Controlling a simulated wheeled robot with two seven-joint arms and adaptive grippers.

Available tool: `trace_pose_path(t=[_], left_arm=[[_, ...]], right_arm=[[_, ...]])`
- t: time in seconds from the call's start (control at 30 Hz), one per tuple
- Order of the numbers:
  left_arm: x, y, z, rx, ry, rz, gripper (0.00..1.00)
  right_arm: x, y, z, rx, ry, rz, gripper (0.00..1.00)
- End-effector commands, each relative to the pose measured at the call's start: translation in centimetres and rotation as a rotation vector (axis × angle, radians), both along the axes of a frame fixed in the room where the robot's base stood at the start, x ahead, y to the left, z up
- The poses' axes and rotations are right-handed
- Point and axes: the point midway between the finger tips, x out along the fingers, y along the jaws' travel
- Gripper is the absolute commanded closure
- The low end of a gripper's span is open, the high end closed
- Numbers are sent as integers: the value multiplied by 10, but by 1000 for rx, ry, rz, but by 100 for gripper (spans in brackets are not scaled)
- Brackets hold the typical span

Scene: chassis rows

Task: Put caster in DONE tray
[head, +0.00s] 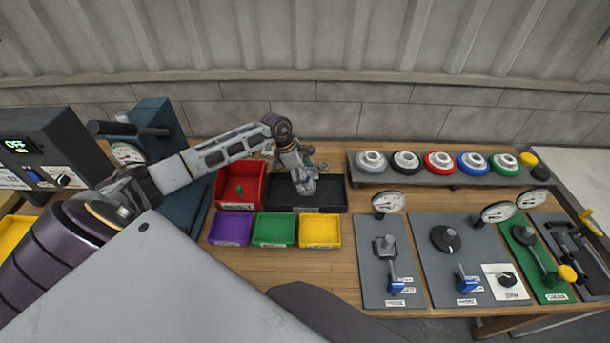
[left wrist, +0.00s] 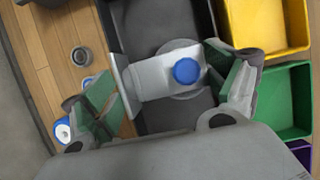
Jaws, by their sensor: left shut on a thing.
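My left gripper (head: 303,184) is over the black tray (head: 335,200) in the head view, which has a small label on its front that is too small to read surely. In the left wrist view the green-padded fingers (left wrist: 168,95) are shut on the caster (left wrist: 150,77), a pale grey piece with a flat plate at one end and a round blue part. The caster appears above the black tray (left wrist: 130,20); its height over the floor is hard to tell. My right gripper is in neither view.
A red tray (head: 236,206) with a green piece stands left of the black tray. Purple (head: 230,243), green (head: 274,243) and yellow (head: 320,244) bins stand in front. Small parts (head: 308,152) lie behind. Gauge panels (head: 392,290) and a rack of coloured discs (head: 440,180) are at right.

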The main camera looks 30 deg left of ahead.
Motion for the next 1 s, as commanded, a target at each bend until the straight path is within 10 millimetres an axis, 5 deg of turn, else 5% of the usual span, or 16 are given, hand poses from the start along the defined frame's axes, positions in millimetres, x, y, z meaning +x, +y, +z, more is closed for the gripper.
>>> trace_pose_path(t=[1.0], left_arm=[[1,0,-5,-1,-3,1,42]], right_arm=[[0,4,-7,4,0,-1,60]])
